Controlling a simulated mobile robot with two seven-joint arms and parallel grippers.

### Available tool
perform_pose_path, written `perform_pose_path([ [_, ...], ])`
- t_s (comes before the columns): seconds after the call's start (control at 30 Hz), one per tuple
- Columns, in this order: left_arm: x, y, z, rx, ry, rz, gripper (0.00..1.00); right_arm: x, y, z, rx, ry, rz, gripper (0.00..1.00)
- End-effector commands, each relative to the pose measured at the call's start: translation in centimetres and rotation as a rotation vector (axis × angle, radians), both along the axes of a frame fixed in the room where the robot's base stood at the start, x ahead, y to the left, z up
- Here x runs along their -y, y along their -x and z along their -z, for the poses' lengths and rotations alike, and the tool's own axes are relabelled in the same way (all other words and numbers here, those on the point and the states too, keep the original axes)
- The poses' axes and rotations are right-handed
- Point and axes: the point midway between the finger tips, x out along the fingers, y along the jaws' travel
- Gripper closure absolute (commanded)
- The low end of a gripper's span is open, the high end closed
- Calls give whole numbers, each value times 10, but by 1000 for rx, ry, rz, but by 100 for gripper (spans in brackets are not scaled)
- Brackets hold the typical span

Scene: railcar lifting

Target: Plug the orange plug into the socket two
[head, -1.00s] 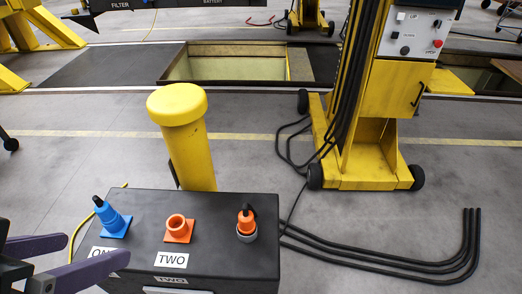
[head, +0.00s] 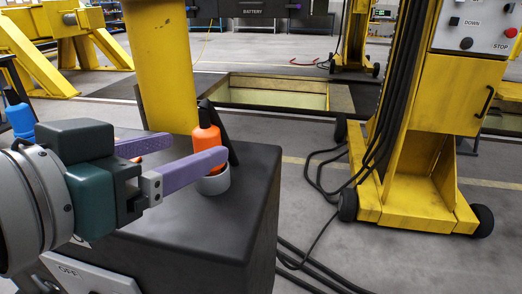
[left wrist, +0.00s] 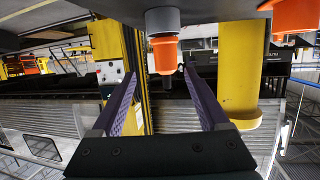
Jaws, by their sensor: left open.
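The orange plug (head: 207,132) stands upright in a grey holder (head: 214,184) on the black box (head: 232,215). My left gripper (head: 196,148) is open and comes in from the left; its near purple finger crosses in front of the plug's lower part. In the left wrist view the plug (left wrist: 165,55) and grey holder (left wrist: 162,20) appear upside down, in line with the gap between the open fingers (left wrist: 160,72). The orange socket two (left wrist: 297,16) shows at the upper right there; in the head view it is mostly hidden behind my gripper. My right gripper is out of view.
A blue plug (head: 19,116) stands at the box's left side. A yellow post (head: 162,70) rises just behind the box.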

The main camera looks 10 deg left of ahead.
Motion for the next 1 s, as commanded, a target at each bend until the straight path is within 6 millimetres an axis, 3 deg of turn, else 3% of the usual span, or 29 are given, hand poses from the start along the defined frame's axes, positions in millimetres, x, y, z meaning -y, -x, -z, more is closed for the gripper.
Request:
perform_pose_path([
  [0.7,11,-83,29,2,0,0,22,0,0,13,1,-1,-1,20],
  [1.0,13,-91,31,1,1,1,22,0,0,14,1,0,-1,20],
])
